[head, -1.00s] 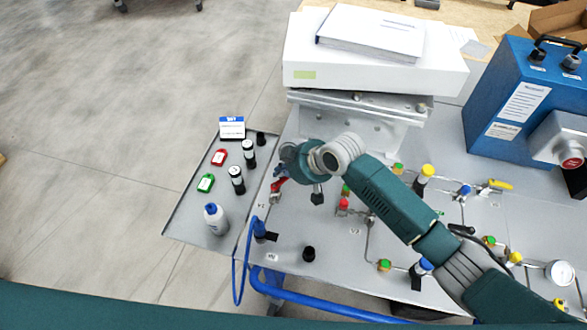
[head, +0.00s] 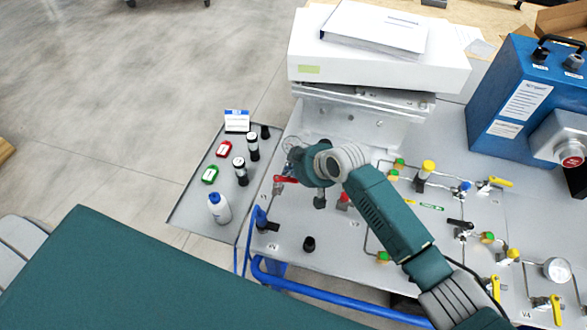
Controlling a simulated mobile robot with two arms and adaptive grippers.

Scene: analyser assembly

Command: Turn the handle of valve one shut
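A red valve handle (head: 286,179) shows near the left end of the metal panel (head: 330,240), lying roughly left to right on a small fitting. Its label is too small to read, so I cannot tell for sure that it is valve one. My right gripper (head: 294,152) is just above and behind this handle in the picture, partly hidden by its own wrist. Its fingers are too small and covered to tell whether they are open or shut, and it looks apart from the handle. My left gripper is not in view; my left arm covers the lower left.
A white box (head: 380,60) stands behind; a blue unit (head: 510,90) stands at right. Yellow-handled valves (head: 556,308) and pipes fill the right panel.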

